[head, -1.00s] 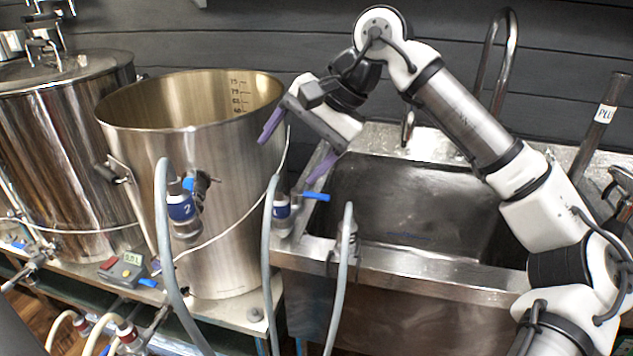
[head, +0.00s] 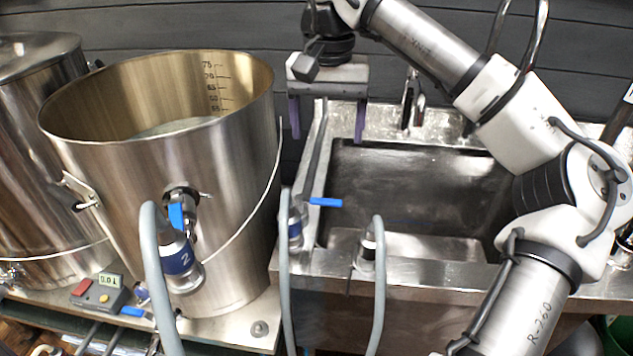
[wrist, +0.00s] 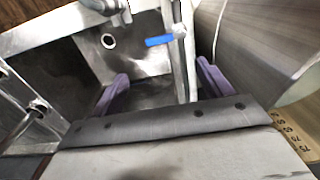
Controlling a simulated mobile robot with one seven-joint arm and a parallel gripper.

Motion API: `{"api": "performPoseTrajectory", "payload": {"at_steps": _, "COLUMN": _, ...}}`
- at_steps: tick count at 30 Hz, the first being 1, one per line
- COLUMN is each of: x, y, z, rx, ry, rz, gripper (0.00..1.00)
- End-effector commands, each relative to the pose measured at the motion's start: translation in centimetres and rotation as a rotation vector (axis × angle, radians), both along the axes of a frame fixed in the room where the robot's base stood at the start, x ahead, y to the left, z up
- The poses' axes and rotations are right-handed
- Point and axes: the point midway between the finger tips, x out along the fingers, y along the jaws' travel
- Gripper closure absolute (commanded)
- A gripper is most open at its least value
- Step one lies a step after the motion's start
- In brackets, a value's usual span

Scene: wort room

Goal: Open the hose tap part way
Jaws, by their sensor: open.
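The hose tap, with a blue lever (head: 326,202), sits at the sink's left front corner. Its lever points right, over the basin, and a grey hose (head: 285,275) hangs from its body. In the wrist view the blue lever (wrist: 160,40) shows beyond my fingertips. My gripper (head: 328,120) has purple fingers, is open and empty, and points down above the left part of the sink, behind and above the lever. In the wrist view my gripper (wrist: 164,80) has its fingers spread wide, apart from the lever.
A steel pot (head: 130,165) with its own blue-handled valve (head: 177,215) stands left of the sink (head: 420,170). A small display box (head: 100,292) sits before it. Another grey hose (head: 378,290) rises at the sink front. The basin looks empty.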

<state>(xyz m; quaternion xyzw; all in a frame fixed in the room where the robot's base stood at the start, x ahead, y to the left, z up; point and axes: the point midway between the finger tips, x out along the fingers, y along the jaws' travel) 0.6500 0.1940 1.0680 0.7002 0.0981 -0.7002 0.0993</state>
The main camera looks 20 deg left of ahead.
Motion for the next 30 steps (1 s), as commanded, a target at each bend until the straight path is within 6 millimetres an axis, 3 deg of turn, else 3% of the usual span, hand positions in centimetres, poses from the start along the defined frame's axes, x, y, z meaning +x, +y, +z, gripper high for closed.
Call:
{"api": "performPoseTrajectory", "payload": {"at_steps": 5, "x": 0.0, "y": 0.0, "z": -1.9, "rx": -0.001, "ry": 0.003, "rz": 0.001, "gripper": 0.22}}
{"api": "performPoseTrajectory", "payload": {"at_steps": 18, "x": -0.1, "y": 0.0, "z": -10.7, "rx": 0.0, "ry": 0.003, "rz": 0.001, "gripper": 0.22}}
{"api": "performPoseTrajectory", "payload": {"at_steps": 24, "x": 0.0, "y": 0.0, "z": -13.1, "rx": 0.0, "ry": 0.002, "rz": 0.0, "gripper": 0.22}}
{"api": "performPoseTrajectory", "payload": {"at_steps": 30, "x": 0.0, "y": 0.0, "z": -13.7, "rx": 0.001, "ry": 0.0, "rz": 0.0, "gripper": 0.22}}
